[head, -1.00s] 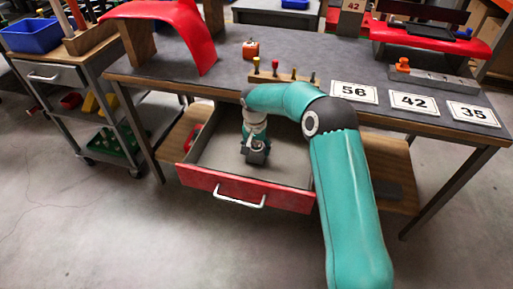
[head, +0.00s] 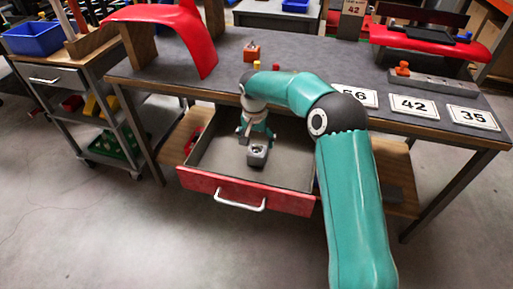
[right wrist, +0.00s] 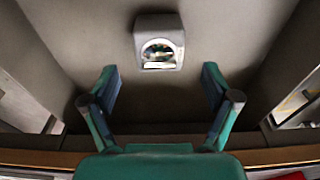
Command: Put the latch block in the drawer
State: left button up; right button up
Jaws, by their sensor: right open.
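The latch block is a small grey block (head: 258,154) with a round dark opening and a shiny part in it. It lies inside the open red-fronted drawer (head: 240,193), on the grey drawer floor. In the right wrist view the block (right wrist: 174,24) is at the top middle, ahead of the fingertips and apart from them. My right gripper (head: 257,136) is over the drawer, just behind the block; in the right wrist view the gripper (right wrist: 160,82) has its two teal fingers spread wide with nothing between them. My left gripper is not in view.
The workbench (head: 290,52) stands above the drawer. It carries a red curved panel (head: 190,38), an orange-brown block (head: 252,51) and number cards (head: 415,105). A cart (head: 85,75) stands at the left. Around the block the drawer floor is clear.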

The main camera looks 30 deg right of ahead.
aim_at(256, 153)
notch_tip(256, 153, up, 6)
jog(key=shift+s+a+r+p, duration=0.15)
jog(key=shift+s+a+p, duration=0.1)
jog(key=shift+a+p, duration=0.05)
dwell(0.3)
